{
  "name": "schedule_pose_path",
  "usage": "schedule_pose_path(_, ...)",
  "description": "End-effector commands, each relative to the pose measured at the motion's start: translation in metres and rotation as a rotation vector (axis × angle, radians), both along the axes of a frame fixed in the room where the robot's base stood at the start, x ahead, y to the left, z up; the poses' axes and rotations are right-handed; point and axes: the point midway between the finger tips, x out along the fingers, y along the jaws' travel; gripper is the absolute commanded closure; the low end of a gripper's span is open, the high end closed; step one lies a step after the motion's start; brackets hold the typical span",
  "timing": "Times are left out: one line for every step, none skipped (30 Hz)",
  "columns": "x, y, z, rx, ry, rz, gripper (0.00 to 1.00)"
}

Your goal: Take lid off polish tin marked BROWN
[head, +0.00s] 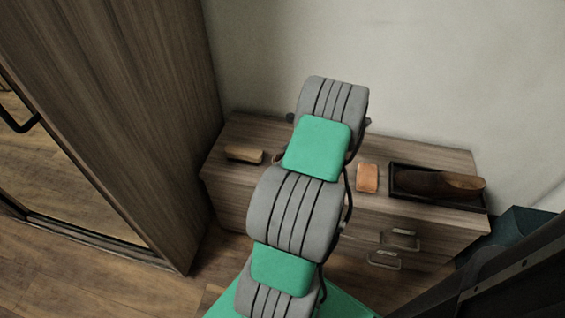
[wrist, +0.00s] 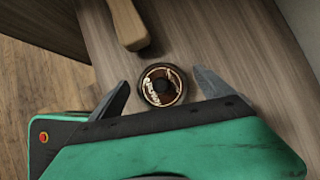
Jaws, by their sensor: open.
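The polish tin (wrist: 163,86) is a small round dark tin with a brown and black label. It stands on the wooden cabinet top in the wrist view; its lettering is too small to read surely. Its lid appears to be on. My gripper (wrist: 165,90) is open, with one finger on each side of the tin in the picture. I cannot tell how high the fingers are above it. In the head view my arm hides most of the tin and the gripper; only a small dark edge shows beside the arm.
A wooden-backed brush (wrist: 128,24) lies close beyond the tin; it also shows in the head view (head: 244,154). Right of my arm are an orange-brown block (head: 367,178) and a black tray (head: 404,194) with a brown shoe (head: 440,184). A tall wardrobe (head: 120,110) stands left.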

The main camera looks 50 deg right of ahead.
Motion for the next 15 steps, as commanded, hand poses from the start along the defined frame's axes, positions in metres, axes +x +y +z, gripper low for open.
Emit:
schedule_pose_path(0.0016,-0.0004,-0.0024,-0.001,0.0,0.0,0.08)
schedule_pose_path(0.0018,-0.0004,-0.002,-0.002,0.0,0.0,0.08)
schedule_pose_path(0.0017,-0.0006,-0.0013,-0.002,0.0,0.0,0.08)
schedule_pose_path(0.0016,-0.0006,-0.001,-0.002,0.0,0.0,0.08)
schedule_pose_path(0.0015,-0.0005,-0.0009,-0.002,0.0,0.0,0.08)
schedule_pose_path(0.0016,-0.0004,-0.0008,-0.002,0.0,0.0,0.08)
schedule_pose_path(0.0016,-0.0004,-0.0008,-0.002,0.0,0.0,0.11)
schedule_pose_path(0.0016,-0.0003,-0.0008,-0.002,0.0,0.0,0.13)
schedule_pose_path(0.0016,-0.0003,-0.0008,-0.002,0.0,0.0,0.17)
schedule_pose_path(0.0015,-0.0003,-0.0007,-0.002,0.0,0.0,0.19)
schedule_pose_path(0.0015,-0.0003,-0.0007,-0.002,0.0,0.0,0.21)
schedule_pose_path(0.0015,-0.0003,-0.0007,-0.002,0.0,0.0,0.25)
schedule_pose_path(0.0015,-0.0003,-0.0007,-0.002,0.0,0.0,0.27)
schedule_pose_path(0.0015,-0.0003,-0.0007,-0.002,0.0,0.0,0.3)
schedule_pose_path(0.0015,-0.0003,-0.0007,-0.002,0.0,0.0,0.33)
